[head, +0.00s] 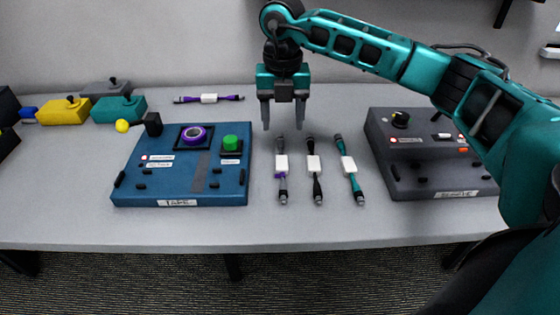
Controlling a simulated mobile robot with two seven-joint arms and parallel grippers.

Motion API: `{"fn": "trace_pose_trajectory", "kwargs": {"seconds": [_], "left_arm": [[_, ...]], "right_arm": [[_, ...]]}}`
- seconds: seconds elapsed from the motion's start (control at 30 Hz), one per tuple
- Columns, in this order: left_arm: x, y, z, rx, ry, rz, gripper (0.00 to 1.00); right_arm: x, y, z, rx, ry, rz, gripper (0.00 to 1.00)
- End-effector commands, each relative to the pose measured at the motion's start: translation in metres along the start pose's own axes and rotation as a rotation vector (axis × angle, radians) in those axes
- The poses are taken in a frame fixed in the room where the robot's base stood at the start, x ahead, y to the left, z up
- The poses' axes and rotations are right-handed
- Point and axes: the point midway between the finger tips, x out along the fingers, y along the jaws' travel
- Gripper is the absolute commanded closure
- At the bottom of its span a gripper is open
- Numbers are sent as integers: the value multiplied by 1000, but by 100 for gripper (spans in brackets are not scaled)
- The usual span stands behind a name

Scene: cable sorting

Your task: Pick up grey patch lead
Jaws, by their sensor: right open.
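Three short patch leads with white tags lie side by side on the table, pointing toward me. The left one (282,164) looks dark grey with a touch of purple below its tag. The middle one (314,164) looks black and the right one (348,166) is teal. Which of the two darker leads is the grey patch lead is hard to tell. My right gripper (283,119) points down, open and empty, above and slightly behind the far end of the left lead. My left gripper is not in view.
A blue panel box (140,190) stands left of the leads and a dark grey one (382,146) right of them. A purple lead (208,98) lies at the back. Yellow (64,113) and teal (118,109) small boxes stand back left. The table's front edge is clear.

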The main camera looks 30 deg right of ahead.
Motion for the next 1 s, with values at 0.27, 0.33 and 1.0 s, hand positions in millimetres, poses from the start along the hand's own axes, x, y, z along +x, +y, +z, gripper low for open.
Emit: {"fn": "trace_pose_trajectory", "kwargs": {"seconds": [0.27, 0.33, 1.0], "left_arm": [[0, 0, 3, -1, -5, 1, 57], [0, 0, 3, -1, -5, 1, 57], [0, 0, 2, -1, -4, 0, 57]], "right_arm": [[45, 0, -1, -2, 2, 1, 40], [50, 1, -1, -3, 1, 2, 40], [102, 2, -5, -4, 1, 4, 40]]}}
